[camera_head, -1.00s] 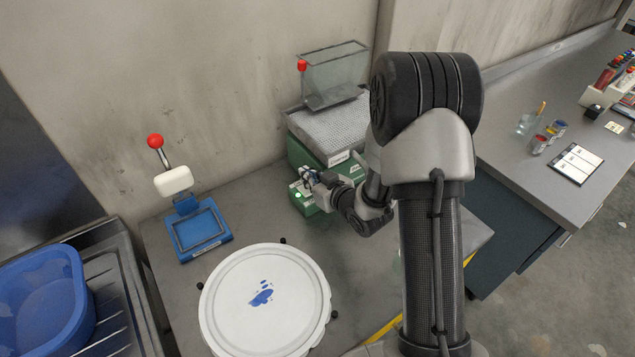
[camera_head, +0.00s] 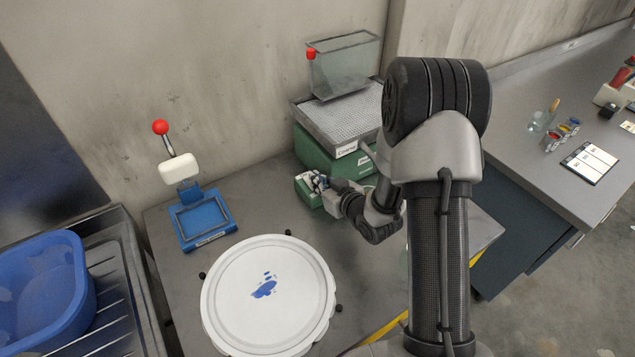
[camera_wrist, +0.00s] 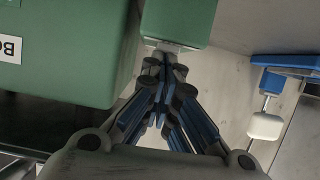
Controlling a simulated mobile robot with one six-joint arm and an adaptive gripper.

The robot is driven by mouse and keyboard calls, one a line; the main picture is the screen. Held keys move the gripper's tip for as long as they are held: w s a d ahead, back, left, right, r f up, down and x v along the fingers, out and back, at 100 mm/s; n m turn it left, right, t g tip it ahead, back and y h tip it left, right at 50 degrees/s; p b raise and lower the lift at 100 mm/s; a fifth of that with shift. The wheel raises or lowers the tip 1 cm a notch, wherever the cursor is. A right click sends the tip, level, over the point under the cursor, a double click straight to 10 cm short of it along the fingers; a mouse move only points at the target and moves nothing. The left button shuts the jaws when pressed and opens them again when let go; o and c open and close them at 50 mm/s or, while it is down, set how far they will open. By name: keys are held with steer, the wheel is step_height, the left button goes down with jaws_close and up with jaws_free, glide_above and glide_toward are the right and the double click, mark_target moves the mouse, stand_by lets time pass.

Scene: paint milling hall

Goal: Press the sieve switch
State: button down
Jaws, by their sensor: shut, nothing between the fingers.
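The sieve stands against the wall: a green base (camera_head: 328,158) bears a grey mesh tray (camera_head: 336,124) labelled "Coarse". A small green switch box (camera_head: 305,193) sits at the front left of the base. My gripper (camera_head: 313,180) is shut and empty, with its tips at the switch box. In the wrist view the closed fingertips (camera_wrist: 166,52) meet or nearly meet a pale part on the edge of the small green box (camera_wrist: 180,20). The larger green base (camera_wrist: 65,50) is on the left there. The fingers hide the switch's face, so I cannot tell whether it is pressed.
A clear hopper with a red knob (camera_head: 312,53) stands on the tray. On the left are a blue stand (camera_head: 203,222) with a red-ball lever and a round white lid (camera_head: 240,325) with blue paint. A blue basin (camera_head: 40,290) stands far left.

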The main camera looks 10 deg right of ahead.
steer(key=shift+r, duration=0.1)
steer(key=shift+r+p, duration=0.45)
steer(key=shift+r, duration=0.25)
